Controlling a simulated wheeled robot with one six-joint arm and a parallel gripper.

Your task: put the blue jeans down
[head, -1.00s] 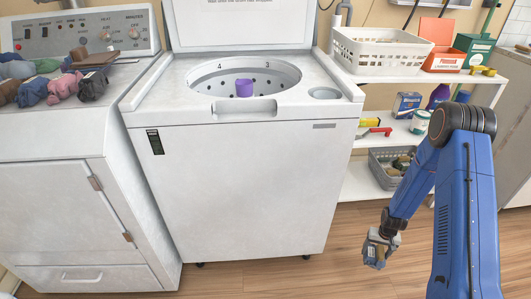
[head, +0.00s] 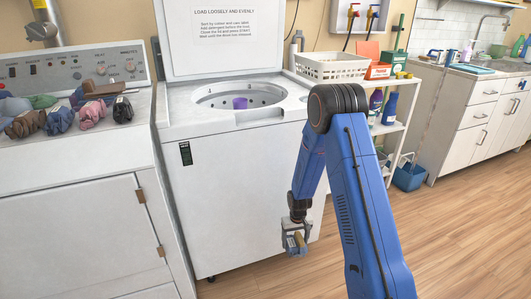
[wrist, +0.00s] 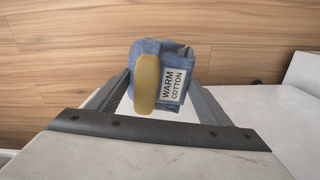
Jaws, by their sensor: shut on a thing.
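The blue jeans (wrist: 175,52) are a small folded denim bundle with a white "WARM COTTON" label and a tan strip across the front. My gripper (wrist: 163,90) is shut on them, one finger at each side. In the head view my gripper (head: 294,238) hangs low, pointing down, in front of the washer's lower right front. The held bundle is small and partly hidden there. In the wrist view, wood floor shows beyond the bundle, which looks held clear of it.
The white top-load washer (head: 232,180) has its lid up and a purple piece in its open drum. Several coloured cloth bundles lie on the machine at left (head: 75,160). A white basket (head: 330,68) stands on a shelf at right. Wood floor (head: 470,200) is clear at right.

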